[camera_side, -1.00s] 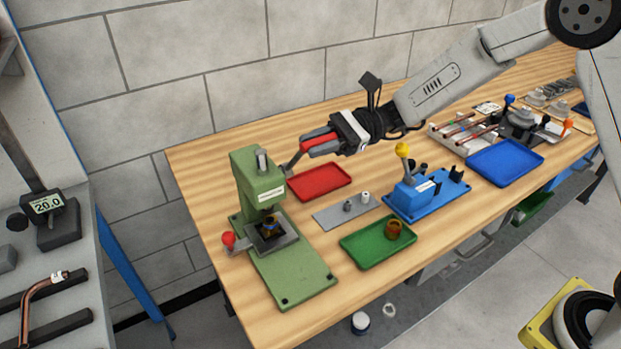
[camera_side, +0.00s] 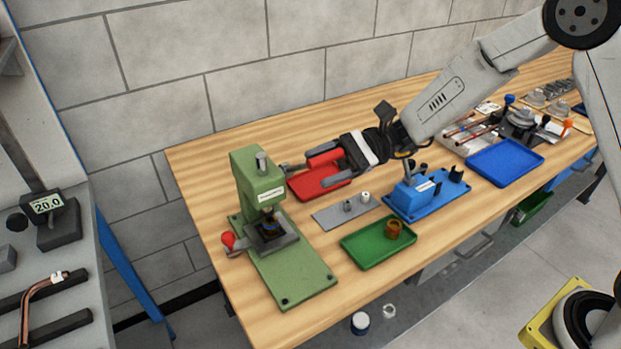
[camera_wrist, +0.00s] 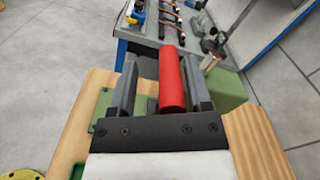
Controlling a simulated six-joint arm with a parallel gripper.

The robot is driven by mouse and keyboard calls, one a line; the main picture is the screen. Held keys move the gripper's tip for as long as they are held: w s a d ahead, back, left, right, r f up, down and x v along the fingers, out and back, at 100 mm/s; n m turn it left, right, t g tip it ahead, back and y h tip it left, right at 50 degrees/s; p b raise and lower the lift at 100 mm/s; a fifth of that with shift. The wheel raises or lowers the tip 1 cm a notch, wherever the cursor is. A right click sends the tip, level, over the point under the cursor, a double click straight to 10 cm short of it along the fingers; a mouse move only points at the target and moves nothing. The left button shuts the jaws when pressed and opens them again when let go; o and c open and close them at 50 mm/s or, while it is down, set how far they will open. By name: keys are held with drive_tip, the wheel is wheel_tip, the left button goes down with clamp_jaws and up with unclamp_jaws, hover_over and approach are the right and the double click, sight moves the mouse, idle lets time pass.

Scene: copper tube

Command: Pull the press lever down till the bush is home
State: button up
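The green press (camera_side: 257,180) stands at the left of the bench in the side view. Its lever points right, about level, and ends in a red grip (camera_side: 324,158), also in the wrist view (camera_wrist: 172,80). My gripper (camera_side: 318,170) is open, with the grip between its fingers. The upper finger lies along the top of the grip; a clear gap shows to the other finger. In the wrist view (camera_wrist: 160,85) the grip is close to the right finger. Under the ram, a dark, brassy part, perhaps the bush (camera_side: 267,223), sits in the press nest; its seating is too small to tell.
A red tray (camera_side: 305,188) lies under my gripper. A grey plate (camera_side: 330,217), a blue fixture (camera_side: 425,203) and a green tray (camera_side: 365,254) holding a brown ring (camera_side: 394,230) are nearby. A red ball knob (camera_side: 228,239) sits at the press's left.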

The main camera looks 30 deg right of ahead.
drive_tip(key=shift+d, duration=0.15)
drive_tip(key=d, duration=0.7)
drive_tip(key=shift+d, duration=0.3)
drive_tip(key=shift+s, duration=0.1)
drive_tip(key=s+d+f+n+g+h, duration=0.1)
drive_tip(key=s+f+n+g+h, duration=0.15)
drive_tip(key=s+f+h, duration=0.55)
drive_tip(key=s+d+f+n+t+h, duration=0.1)
drive_tip(key=s+d+n+t+h, duration=0.4)
drive_tip(key=d+n+h, duration=0.5)
drive_tip(key=shift+s+d+f, duration=0.15)
drive_tip(key=shift+s+d, duration=0.1)
drive_tip(key=shift+s, duration=0.05)
